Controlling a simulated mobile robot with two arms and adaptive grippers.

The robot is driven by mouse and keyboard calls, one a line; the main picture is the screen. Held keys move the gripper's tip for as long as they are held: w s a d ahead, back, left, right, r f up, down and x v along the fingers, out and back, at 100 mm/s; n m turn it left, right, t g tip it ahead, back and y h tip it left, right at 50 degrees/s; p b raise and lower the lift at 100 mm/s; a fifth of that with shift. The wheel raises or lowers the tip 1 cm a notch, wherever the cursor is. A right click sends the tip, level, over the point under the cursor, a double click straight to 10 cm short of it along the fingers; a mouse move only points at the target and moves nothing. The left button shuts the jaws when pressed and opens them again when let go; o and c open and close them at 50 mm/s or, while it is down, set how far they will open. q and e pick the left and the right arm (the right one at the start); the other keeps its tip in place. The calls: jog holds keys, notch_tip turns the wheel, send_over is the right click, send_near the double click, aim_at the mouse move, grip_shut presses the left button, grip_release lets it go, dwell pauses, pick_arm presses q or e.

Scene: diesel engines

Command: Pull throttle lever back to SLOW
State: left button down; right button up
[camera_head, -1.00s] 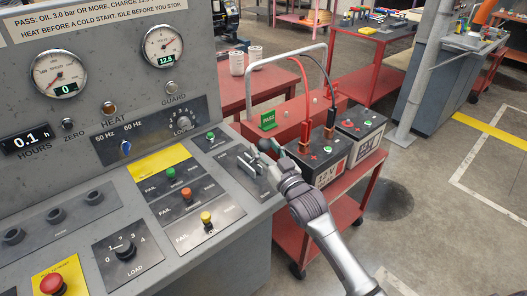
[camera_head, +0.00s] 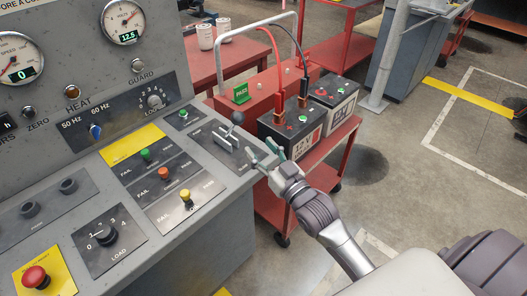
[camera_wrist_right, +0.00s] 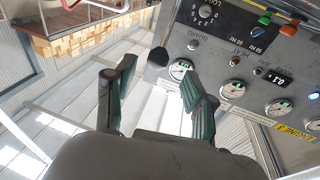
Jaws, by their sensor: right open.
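The throttle lever (camera_head: 237,118) has a dark round knob and stands in a slotted plate at the right end of the grey console, leaning toward the back right. In the right wrist view, a dark knob (camera_wrist_right: 157,58) that looks like the lever's shows beyond and between the open green-padded fingers (camera_wrist_right: 157,88). My left gripper is not in view.
Green, orange and yellow buttons (camera_head: 164,173) sit left of the lever plate. A red cart (camera_head: 318,158) with two batteries (camera_head: 292,132) and cables stands close behind my right gripper. A red emergency button (camera_head: 36,277) is at the front left. Open floor lies to the right.

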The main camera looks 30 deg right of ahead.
jog(key=shift+s, duration=0.3)
